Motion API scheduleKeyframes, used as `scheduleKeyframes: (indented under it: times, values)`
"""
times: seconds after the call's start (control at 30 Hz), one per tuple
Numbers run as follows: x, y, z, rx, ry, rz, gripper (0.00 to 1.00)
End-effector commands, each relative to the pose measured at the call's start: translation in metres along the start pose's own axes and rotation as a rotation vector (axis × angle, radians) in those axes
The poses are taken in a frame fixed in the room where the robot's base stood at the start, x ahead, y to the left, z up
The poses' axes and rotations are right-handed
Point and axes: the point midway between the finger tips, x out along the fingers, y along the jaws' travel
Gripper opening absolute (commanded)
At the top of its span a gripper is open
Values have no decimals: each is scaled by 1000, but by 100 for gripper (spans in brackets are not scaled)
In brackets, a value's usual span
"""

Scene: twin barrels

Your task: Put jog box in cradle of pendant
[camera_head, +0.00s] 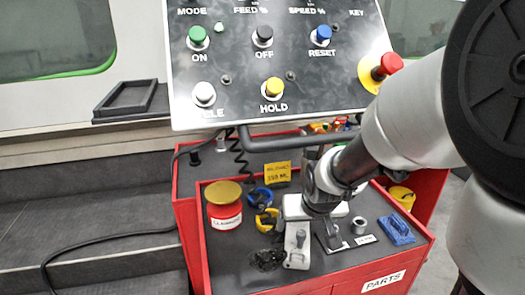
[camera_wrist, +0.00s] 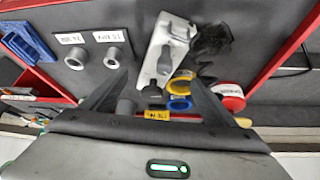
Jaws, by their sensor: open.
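The jog box (camera_head: 297,243) is a pale box with a dark grey lever on top. It lies on the dark top of the red cart, with a black coiled cable (camera_head: 267,259) beside it. It also shows in the wrist view (camera_wrist: 153,62), just beyond my fingers. My gripper (camera_head: 320,207) is open and empty above the cart, behind and slightly right of the jog box; its two fingers spread apart in the wrist view (camera_wrist: 157,80). The pendant (camera_head: 275,65) hangs above the cart. A black shallow tray-like holder (camera_head: 127,98), possibly the cradle, sits at its left.
The cart's red rim (camera_head: 190,247) surrounds a red can (camera_head: 224,215) with a gold lid, yellow and blue rings (camera_head: 266,220), metal bushings (camera_head: 360,225) with labels, and a blue tool (camera_head: 397,230). A pendant handle bar (camera_head: 290,143) overhangs the cart. A cable runs at left.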

Motion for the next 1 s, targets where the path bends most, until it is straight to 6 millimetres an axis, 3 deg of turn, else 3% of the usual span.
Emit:
scheduleKeyframes:
  times: [0.03, 0.33, 0.6, 0.93, 1.0]
  values:
    - [14, -1, 3, -2, -3, -2, 80]
    - [36, 1, 1, 0, -4, 0, 80]
    - [76, 1, -5, 0, -5, -1, 80]
    - [81, 1, -7, 2, -3, -1, 80]
    - [81, 1, -6, 2, -3, -1, 70]
